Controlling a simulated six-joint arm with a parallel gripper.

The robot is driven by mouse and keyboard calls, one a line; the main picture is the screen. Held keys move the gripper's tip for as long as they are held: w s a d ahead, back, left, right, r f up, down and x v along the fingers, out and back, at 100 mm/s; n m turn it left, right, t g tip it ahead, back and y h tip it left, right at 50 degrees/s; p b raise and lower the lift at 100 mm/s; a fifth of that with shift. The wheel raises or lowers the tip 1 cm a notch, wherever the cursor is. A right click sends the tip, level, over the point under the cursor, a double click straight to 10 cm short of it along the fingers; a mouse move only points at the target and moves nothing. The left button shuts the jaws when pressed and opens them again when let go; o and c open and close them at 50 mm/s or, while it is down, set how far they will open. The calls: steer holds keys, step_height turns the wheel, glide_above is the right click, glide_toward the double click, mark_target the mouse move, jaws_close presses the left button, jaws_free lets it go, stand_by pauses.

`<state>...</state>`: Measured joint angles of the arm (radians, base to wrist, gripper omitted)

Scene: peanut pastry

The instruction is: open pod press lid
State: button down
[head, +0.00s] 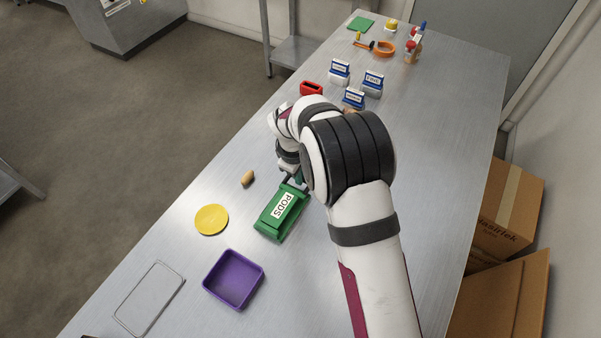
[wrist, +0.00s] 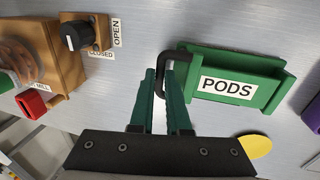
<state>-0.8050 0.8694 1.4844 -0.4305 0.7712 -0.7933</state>
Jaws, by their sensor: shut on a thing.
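The green pod press (head: 281,212) with a white PODS label sits on the metal table near the middle of the head view. It also shows in the wrist view (wrist: 265,92), right of the fingers. Its lid looks down on the body, with no clear gap showing. A black handle (wrist: 162,58) sticks out from its end. My gripper (wrist: 167,70) has its green fingers on either side of this handle and is shut on it. In the head view my gripper (head: 298,180) is at the far end of the press, partly hidden by my wrist.
A wooden mill (wrist: 60,62) with a black knob stands beyond the handle. Labelled blue-and-white containers (head: 373,82) stand farther back.

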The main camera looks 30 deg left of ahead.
mark_target(286, 201)
steer(key=shift+r, duration=0.1)
steer(key=shift+s+r+t, duration=0.3)
steer(key=shift+r+t, duration=0.4)
steer(key=shift+r, duration=0.05)
steer(key=s+r+t, duration=0.4)
steer(key=s+t, duration=0.1)
steer(key=s, duration=0.2)
steer(key=s+r+t, duration=0.4)
steer(key=s+t, duration=0.2)
steer(key=s, duration=0.2)
steer(key=shift+s+d+r, duration=0.15)
steer(key=shift+s, duration=0.05)
steer(key=c, duration=0.9)
jaws_free()
